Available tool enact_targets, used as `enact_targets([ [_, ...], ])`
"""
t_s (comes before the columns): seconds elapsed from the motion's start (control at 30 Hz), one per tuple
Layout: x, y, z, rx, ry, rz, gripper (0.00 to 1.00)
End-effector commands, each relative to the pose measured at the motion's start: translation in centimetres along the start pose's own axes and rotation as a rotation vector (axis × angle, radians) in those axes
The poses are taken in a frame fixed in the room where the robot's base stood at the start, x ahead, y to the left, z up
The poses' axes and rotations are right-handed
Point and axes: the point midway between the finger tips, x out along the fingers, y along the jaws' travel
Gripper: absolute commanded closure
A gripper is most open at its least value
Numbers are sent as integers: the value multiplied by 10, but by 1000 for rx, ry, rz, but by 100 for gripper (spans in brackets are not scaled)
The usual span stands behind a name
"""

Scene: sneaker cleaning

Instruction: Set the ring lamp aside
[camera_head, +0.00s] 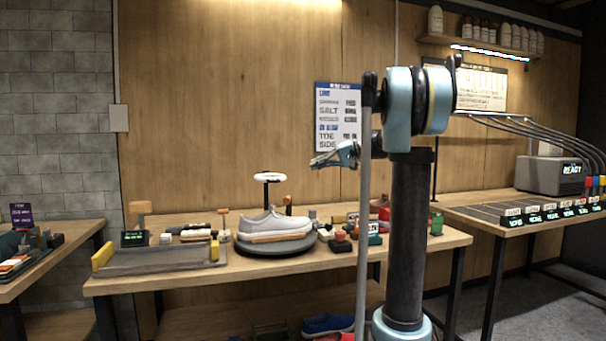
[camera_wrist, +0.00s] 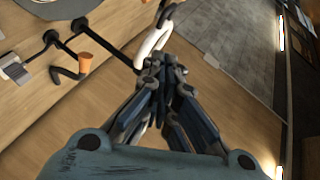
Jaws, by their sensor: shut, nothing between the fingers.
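The ring lamp (camera_head: 270,177) has a white ring head on a dark upright post. It stands on the workbench behind the grey sneaker (camera_head: 273,226). My gripper (camera_head: 316,161) is in the air to the right of the lamp head and a little higher in the picture. In the wrist view, my gripper (camera_wrist: 163,68) is shut, with its fingertips together and empty. The white ring (camera_wrist: 155,38) shows just past the fingertips, partly hidden by them. I cannot tell whether they touch. The lamp's dark arm runs off to the left there.
The sneaker sits on a round turntable (camera_head: 275,249). A grey tray (camera_head: 160,258) lies at the bench's left. Brushes, blocks and small bottles crowd the bench around the turntable. An orange-handled tool (camera_wrist: 78,66) stands near the lamp. A grey machine (camera_head: 550,174) is on the right bench.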

Motion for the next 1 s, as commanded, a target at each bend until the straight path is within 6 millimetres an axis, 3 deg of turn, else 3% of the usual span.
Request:
enact_targets([
  [0.57,97,-1,1,-1,-3,-1,100],
  [0.7,109,0,17,0,-1,0,100],
  [1.0,120,0,28,0,0,1,100],
])
